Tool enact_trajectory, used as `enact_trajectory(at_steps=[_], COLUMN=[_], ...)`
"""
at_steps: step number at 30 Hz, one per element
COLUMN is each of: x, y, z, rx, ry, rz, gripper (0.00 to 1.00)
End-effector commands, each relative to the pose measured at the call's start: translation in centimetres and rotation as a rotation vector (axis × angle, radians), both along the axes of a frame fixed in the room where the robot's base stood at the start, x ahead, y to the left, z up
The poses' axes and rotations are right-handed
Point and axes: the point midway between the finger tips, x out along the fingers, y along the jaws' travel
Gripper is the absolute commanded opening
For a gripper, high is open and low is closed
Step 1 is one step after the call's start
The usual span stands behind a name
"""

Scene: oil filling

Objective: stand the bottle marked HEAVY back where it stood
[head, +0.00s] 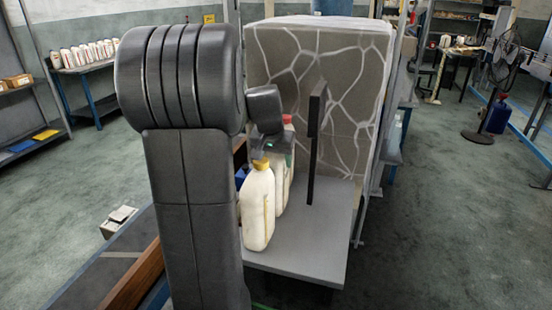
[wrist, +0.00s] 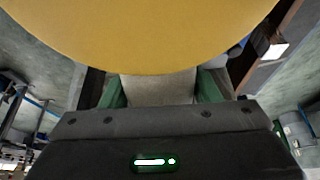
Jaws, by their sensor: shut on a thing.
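A white bottle with a yellow cap (head: 257,212) is upright at the front left of the grey tabletop (head: 305,255). I cannot tell whether its base touches the top. My gripper (wrist: 160,90) is shut on this bottle; its green-lined fingers lie on either side of the pale bottle below the cap. The yellow cap (wrist: 150,35) fills the upper wrist view. No HEAVY marking is readable. A second white bottle (head: 282,185) stands just behind, partly hidden by the gripper and the held bottle; a red top (head: 288,119) shows above it.
A dark upright post (head: 314,145) stands right of the bottles, before a tall grey block with white veins (head: 345,80). A blue object (head: 241,176) is left of the held bottle. The tabletop's front right is clear. Shelves with bottles (head: 85,54) stand far left.

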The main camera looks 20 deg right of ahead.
Motion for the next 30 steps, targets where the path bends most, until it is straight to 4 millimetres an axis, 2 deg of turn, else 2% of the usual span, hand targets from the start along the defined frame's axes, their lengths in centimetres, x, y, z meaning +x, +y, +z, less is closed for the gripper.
enact_trajectory(at_steps=[11,12,15,16,22,25,30], x=[0.06,0.06,0.05,0.04,0.02,-0.03,-0.01], y=[-0.04,-0.04,-0.03,-0.03,-0.01,0.02,0.01], z=[0.06,0.06,0.04,0.02,-0.06,-0.27,-0.19], rx=[-0.002,-0.002,-0.002,-0.002,-0.001,0.002,0.001], ry=[-0.004,-0.004,-0.003,-0.002,-0.002,0.002,0.001], rz=[0.000,0.000,0.000,0.000,0.000,0.000,0.000], gripper=[0.00,0.58,0.78,0.82,0.82,1.00,1.00])
